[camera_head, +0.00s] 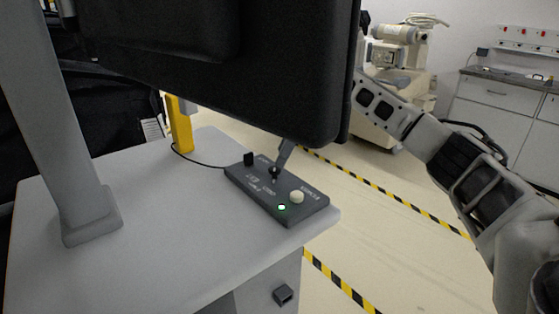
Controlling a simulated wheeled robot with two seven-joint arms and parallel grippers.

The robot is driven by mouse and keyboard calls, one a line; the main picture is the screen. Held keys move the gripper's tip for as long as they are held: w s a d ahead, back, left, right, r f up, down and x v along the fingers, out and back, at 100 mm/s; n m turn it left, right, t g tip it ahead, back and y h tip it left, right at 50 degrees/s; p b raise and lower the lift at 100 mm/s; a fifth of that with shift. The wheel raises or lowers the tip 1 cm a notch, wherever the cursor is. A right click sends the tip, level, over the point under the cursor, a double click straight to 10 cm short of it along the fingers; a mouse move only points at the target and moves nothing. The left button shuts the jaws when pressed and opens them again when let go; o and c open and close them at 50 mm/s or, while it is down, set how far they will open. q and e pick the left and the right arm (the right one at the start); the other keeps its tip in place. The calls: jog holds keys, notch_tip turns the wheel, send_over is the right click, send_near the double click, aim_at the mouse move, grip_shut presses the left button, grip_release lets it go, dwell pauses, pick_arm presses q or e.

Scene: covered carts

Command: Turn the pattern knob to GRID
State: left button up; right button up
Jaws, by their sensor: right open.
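A dark control box (262,196) lies on the light grey cart top near its right edge. A small black knob (274,172) stands on the middle of its far side, with white labels around it that are too small to read surely. I cannot tell which label the knob points at. My right gripper (281,162) comes down behind the monitor, and only a grey finger part shows, its tip at or just above the knob. The rest of it is hidden by the monitor, and I cannot tell whether it touches the knob. My left gripper is not in view.
The box also has a black switch (249,159), a cream button (297,196) and a lit green lamp (282,207). A large black monitor (215,60) on a grey post (62,130) overhangs it. A yellow object (180,124) stands behind. The cart top (165,220) is clear in front.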

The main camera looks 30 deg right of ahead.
jog(key=v, duration=1.2)
jog(key=shift+r, duration=0.25)
jog(key=shift+f, duration=0.1)
